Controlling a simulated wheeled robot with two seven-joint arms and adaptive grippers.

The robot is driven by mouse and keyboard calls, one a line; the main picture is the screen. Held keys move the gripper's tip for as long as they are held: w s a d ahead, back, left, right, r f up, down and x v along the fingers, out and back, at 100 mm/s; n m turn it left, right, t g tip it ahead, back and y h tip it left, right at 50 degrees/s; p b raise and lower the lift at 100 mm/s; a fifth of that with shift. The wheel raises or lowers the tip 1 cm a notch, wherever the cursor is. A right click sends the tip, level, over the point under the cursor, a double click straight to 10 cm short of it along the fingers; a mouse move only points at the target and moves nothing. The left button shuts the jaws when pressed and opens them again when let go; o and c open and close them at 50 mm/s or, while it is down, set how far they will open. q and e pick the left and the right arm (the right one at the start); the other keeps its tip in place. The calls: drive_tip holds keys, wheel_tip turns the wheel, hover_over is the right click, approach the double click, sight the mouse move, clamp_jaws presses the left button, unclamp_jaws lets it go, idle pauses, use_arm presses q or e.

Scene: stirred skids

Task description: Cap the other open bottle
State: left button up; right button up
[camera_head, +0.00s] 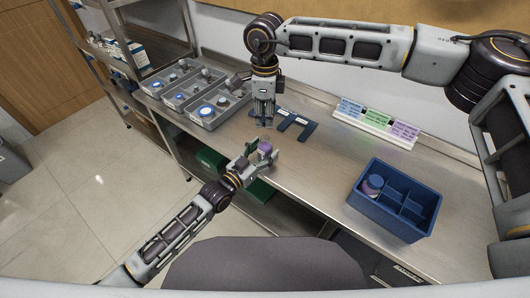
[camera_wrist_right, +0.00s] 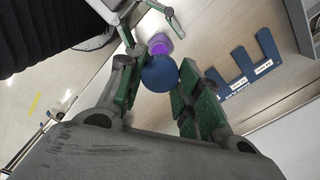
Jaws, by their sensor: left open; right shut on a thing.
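My right gripper (camera_head: 267,120) is shut on a dark blue round thing, seen from above in the right wrist view (camera_wrist_right: 160,73); it looks like a cap. My left gripper (camera_head: 262,152) is open below it, near the front edge of the counter. A small purple-topped thing (camera_head: 265,147), perhaps a bottle, stands between or beside the left fingers. It also shows in the right wrist view (camera_wrist_right: 160,44), partly hidden by the blue thing. A bottle with a pale purple-blue top (camera_head: 374,182) stands in the left part of a blue divided crate (camera_head: 398,229).
Grey trays (camera_head: 206,122) with several round lids and small items stand at the back left. A dark blue slotted holder (camera_head: 296,121) lies just right of the right gripper. A rack of coloured cards (camera_head: 375,121) stands by the wall. The counter (camera_head: 325,170) is clear before the crate.

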use_arm(q)
drive_tip(key=shift+w+d, duration=0.3)
clamp_jaws()
idle(0.5)
